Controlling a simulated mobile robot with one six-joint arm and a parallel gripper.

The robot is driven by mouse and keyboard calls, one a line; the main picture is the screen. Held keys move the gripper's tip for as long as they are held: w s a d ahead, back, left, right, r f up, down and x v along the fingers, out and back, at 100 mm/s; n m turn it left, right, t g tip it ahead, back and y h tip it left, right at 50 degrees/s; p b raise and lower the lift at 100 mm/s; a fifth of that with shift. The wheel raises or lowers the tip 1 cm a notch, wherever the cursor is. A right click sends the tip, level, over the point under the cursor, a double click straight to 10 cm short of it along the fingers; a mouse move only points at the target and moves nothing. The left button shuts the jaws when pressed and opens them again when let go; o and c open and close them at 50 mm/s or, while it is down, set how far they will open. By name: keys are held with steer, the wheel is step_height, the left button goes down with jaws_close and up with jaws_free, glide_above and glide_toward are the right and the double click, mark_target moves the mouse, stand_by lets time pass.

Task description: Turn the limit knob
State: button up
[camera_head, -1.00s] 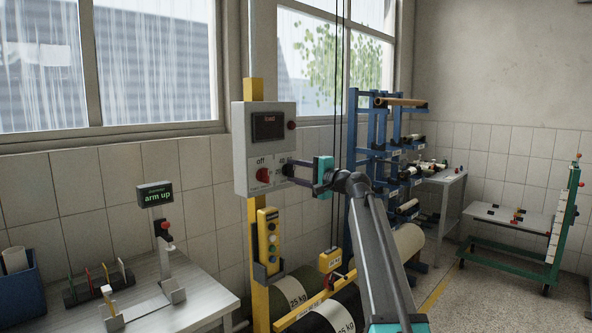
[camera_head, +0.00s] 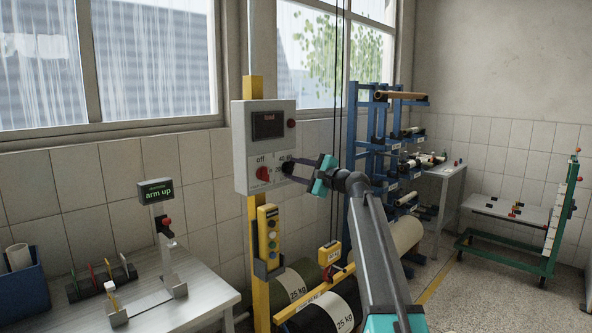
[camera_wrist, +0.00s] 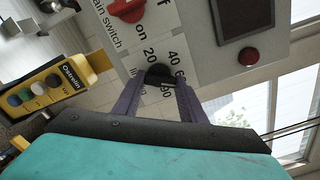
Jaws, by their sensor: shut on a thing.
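The limit knob (camera_wrist: 158,74) is a black round knob on the front of a grey control box (camera_head: 241,150), with a dial of numbers such as 20 and 40 around it. My gripper (camera_head: 292,169) reaches in from the right, its two dark fingers on the knob. In the wrist view my gripper (camera_wrist: 160,82) has one finger on each side of the knob, shut on it, and looks rolled against the panel. The fingers hide part of the dial and of the knob's sides. The knob's pointer is hard to read.
A red main switch knob (camera_head: 263,173) sits left of the limit knob. A dark display (camera_head: 269,125) and a red button (camera_head: 291,124) are above. A yellow button pendant (camera_head: 269,232) hangs below on the yellow post (camera_head: 259,305). Paper rolls lie lower right.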

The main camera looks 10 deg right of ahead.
steer(key=shift+d+r, duration=0.1)
steer(key=shift+d, duration=0.05)
steer(key=o, duration=1.1)
steer(key=shift+c, duration=0.2)
steer(key=b+v, duration=0.4)
steer(key=v, duration=0.9)
steer(key=shift+s+d, duration=0.2)
steer(key=shift+s, duration=0.15)
steer(key=shift+a, duration=0.1)
